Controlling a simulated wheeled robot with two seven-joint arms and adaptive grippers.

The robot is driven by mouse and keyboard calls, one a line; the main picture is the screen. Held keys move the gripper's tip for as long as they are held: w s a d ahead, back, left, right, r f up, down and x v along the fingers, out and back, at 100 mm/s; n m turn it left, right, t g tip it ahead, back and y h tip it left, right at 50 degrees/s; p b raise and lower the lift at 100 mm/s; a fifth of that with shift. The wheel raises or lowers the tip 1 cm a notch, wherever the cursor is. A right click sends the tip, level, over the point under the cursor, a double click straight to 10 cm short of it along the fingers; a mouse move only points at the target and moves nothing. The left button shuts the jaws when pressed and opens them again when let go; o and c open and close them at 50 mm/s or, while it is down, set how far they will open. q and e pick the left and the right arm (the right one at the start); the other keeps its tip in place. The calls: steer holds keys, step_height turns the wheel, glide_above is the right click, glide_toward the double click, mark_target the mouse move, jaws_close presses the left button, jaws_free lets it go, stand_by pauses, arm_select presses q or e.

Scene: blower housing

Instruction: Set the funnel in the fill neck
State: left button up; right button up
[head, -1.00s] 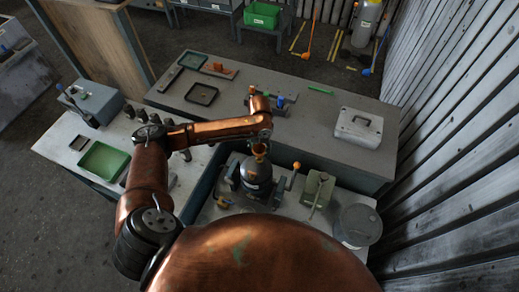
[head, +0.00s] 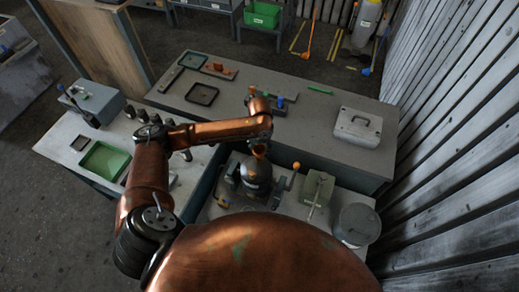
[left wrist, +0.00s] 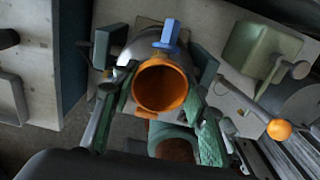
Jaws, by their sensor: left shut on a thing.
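An orange funnel (head: 259,151) is in my left gripper, above the dark rounded blower housing (head: 256,176). In the left wrist view the funnel (left wrist: 161,88) shows its wide round mouth toward the camera. The green-padded fingers of my left gripper (left wrist: 160,118) stand on either side of it, shut on it. The grey metal body of the housing (left wrist: 128,62) shows behind the funnel. The fill neck and the funnel's lower end are hidden, so I cannot tell whether they touch. My right gripper is not in view.
A lever with an orange knob (left wrist: 279,129) stands right of the funnel. A green-grey box (head: 319,187) and a round grey can (head: 357,224) are to the right. A green tray (head: 105,160) lies left. The back bench (head: 235,100) has free room.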

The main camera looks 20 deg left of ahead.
arm_select(q)
steer(key=shift+f, duration=0.15)
stand_by(0.4)
steer(key=shift+f, duration=0.1)
stand_by(0.3)
steer(key=shift+f, duration=0.4)
stand_by(0.5)
steer(key=shift+f, duration=0.5)
steer(key=shift+f+p, duration=0.15)
steer(key=shift+p, duration=0.35)
stand_by(0.5)
steer(key=o, duration=0.9)
steer(key=shift+o, duration=0.6)
